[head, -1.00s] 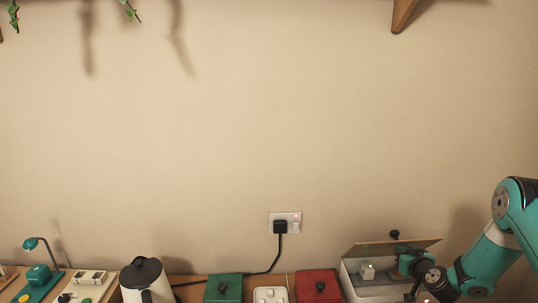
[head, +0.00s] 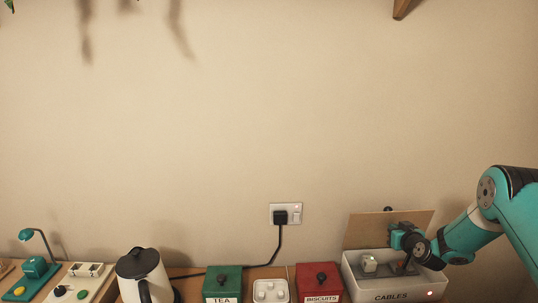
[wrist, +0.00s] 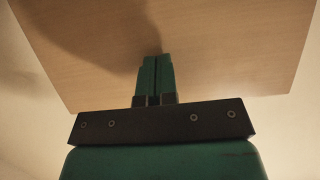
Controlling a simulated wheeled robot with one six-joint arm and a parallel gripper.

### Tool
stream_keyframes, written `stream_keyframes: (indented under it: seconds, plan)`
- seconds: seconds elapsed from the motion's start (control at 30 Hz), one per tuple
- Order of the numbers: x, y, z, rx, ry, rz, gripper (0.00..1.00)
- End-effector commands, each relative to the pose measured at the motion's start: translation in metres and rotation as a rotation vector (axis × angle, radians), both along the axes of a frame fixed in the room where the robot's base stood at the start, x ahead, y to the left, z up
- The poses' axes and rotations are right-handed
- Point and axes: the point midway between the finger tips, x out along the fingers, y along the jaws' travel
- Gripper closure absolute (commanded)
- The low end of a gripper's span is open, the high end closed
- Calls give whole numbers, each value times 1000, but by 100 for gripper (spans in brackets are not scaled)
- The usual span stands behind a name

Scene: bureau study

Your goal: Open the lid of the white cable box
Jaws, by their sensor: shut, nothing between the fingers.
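The white cable box (head: 395,294), labelled CABLES, stands at the lower right of the head view. Its wooden lid (head: 365,230) is raised at the back and leans steeply, with a dark knob (head: 388,209) at its upper edge. A pale cube-like thing (head: 369,262) shows inside the box. My gripper (head: 397,237) is above the box, in front of the lid. In the wrist view the fingers (wrist: 156,62) are shut together with nothing between them, and their tips are at or close to the lid's underside (wrist: 220,45); contact is not certain.
Left of the box are a red biscuits tin (head: 320,291), a white tray (head: 271,288), a green tea tin (head: 222,284) and a kettle (head: 142,272). A black plug (head: 281,217) sits in the wall socket, its cable running down.

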Motion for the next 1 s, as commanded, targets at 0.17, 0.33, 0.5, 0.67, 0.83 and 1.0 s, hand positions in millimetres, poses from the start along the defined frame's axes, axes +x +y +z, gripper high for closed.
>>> stream_keyframes:
  seconds: [0.17,0.33,0.5,0.67,0.83,1.0]
  plan:
    - [-14,-1,1,0,3,0,100]
    - [-33,-2,2,1,1,-3,100]
    - [-51,-3,-1,1,1,-1,100]
    - [-67,-3,-2,2,0,-2,100]
    - [-84,-4,-2,1,1,0,100]
    - [-90,-4,0,0,0,-1,100]
